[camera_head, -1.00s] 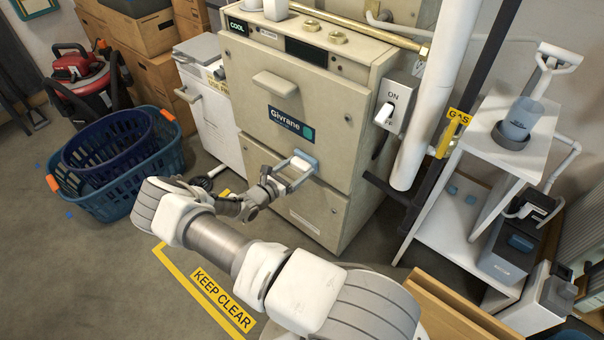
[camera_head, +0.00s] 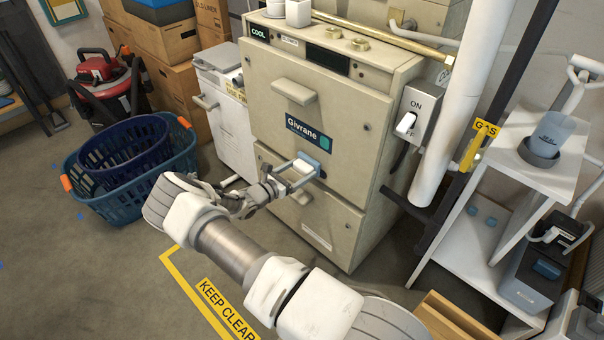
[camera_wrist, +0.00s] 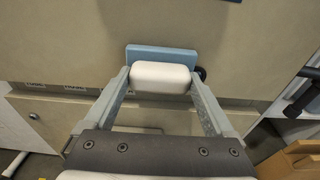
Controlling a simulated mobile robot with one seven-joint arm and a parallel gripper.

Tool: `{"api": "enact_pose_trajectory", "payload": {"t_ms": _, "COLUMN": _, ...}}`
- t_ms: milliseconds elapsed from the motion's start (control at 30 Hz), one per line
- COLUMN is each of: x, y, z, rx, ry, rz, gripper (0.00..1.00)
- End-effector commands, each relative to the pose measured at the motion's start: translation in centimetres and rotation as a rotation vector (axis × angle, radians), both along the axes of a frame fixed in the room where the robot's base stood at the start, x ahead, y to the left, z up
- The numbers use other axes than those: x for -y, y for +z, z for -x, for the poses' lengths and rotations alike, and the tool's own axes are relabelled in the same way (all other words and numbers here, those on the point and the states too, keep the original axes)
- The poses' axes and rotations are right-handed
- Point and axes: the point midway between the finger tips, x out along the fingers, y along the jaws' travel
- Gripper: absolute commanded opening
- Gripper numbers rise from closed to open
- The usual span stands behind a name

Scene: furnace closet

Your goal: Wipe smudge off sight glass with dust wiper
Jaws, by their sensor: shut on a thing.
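My gripper (camera_head: 292,175) is shut on the dust wiper, which has a white block-shaped grip (camera_wrist: 161,77) and a flat blue pad (camera_wrist: 162,55). The wiper also shows in the head view (camera_head: 311,163), below the Givrane label on the front of the beige furnace (camera_head: 345,110). The pad faces the furnace front and is against it or very close; I cannot tell whether it touches. A small dark round edge (camera_wrist: 201,74) peeks out right of the wiper in the wrist view, possibly the sight glass. The rest of it and any smudge are hidden.
A wall switch (camera_head: 408,118), a white pipe (camera_head: 452,110) and a black gas pipe stand right of the furnace. A white shelf (camera_head: 545,165) is farther right. Blue baskets (camera_head: 125,205) sit on the floor at left. Open floor lies around the yellow KEEP CLEAR marking.

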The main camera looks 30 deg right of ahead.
Motion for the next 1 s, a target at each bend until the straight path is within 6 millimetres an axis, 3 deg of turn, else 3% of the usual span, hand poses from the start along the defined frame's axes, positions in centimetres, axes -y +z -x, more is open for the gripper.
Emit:
{"api": "enact_pose_trajectory", "payload": {"t_ms": 267, "x": -0.3, "y": 0.3, "z": 0.1, "rx": 0.002, "ry": 0.001, "rz": 0.003, "gripper": 0.45}}
{"api": "enact_pose_trajectory", "payload": {"t_ms": 800, "x": -5.2, "y": 0.1, "z": 1.9, "rx": 0.001, "ry": 0.001, "rz": 0.001, "gripper": 0.45}}
{"api": "enact_pose_trajectory", "payload": {"t_ms": 1000, "x": -5.7, "y": 0.1, "z": 2.1, "rx": 0.001, "ry": -0.001, "rz": 0.002, "gripper": 0.45}}
